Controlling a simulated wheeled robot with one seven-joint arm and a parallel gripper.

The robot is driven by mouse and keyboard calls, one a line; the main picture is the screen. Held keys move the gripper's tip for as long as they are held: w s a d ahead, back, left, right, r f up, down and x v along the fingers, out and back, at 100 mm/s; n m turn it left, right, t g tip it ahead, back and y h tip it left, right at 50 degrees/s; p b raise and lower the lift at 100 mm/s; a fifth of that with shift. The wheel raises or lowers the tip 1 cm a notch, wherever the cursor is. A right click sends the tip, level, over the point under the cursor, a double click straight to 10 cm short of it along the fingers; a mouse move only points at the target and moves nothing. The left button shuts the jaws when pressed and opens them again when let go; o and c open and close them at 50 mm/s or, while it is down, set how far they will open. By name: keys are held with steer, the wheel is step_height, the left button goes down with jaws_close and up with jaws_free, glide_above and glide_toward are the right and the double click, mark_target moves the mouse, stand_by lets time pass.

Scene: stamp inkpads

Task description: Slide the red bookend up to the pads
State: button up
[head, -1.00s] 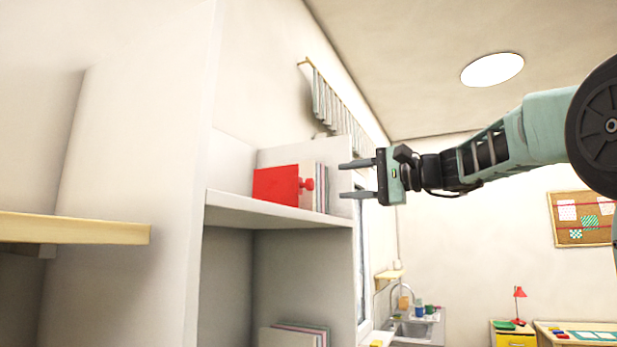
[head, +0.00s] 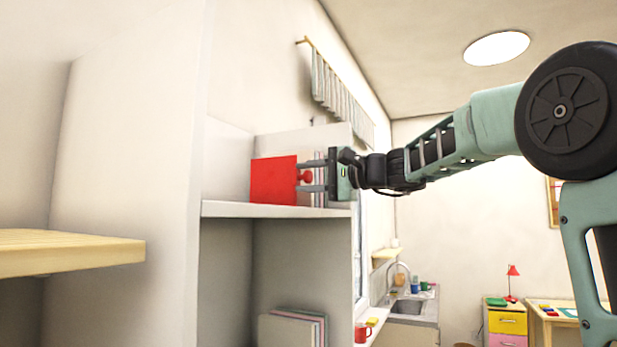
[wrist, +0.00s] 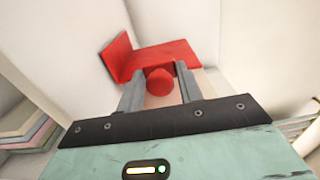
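The red bookend (head: 273,180) stands on the white upper shelf, its upright plate toward the left in the head view. Its round red knob (head: 305,177) sticks out on the right. Several thin pads (head: 318,172) stand upright to the right of the bookend, partly hidden behind my gripper (head: 301,177). In the wrist view my gripper (wrist: 160,78) is open, with one finger on each side of the knob (wrist: 159,82) and narrow gaps between. The bookend's L-shaped plates (wrist: 167,57) show beyond the fingertips. I cannot tell whether the bookend touches the pads.
The shelf board (head: 270,210) has a side wall on its left. More upright pads (head: 291,329) stand in the compartment below; their stack shows at the left of the wrist view (wrist: 28,124). A wooden shelf (head: 70,250) juts out at near left. A red mug (head: 362,332) stands at lower right.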

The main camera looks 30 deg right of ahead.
jaws_close()
steer(key=w+d, duration=0.1)
steer(key=d, duration=0.1)
steer(key=w+d, duration=0.1)
steer(key=d, duration=0.1)
steer(key=shift+w+b, duration=0.3)
steer(key=o, duration=0.5)
jaws_free()
steer(key=b+v, duration=0.7)
steer(key=v, duration=1)
steer(key=shift+s, duration=0.2)
steer(key=shift+d, duration=0.15)
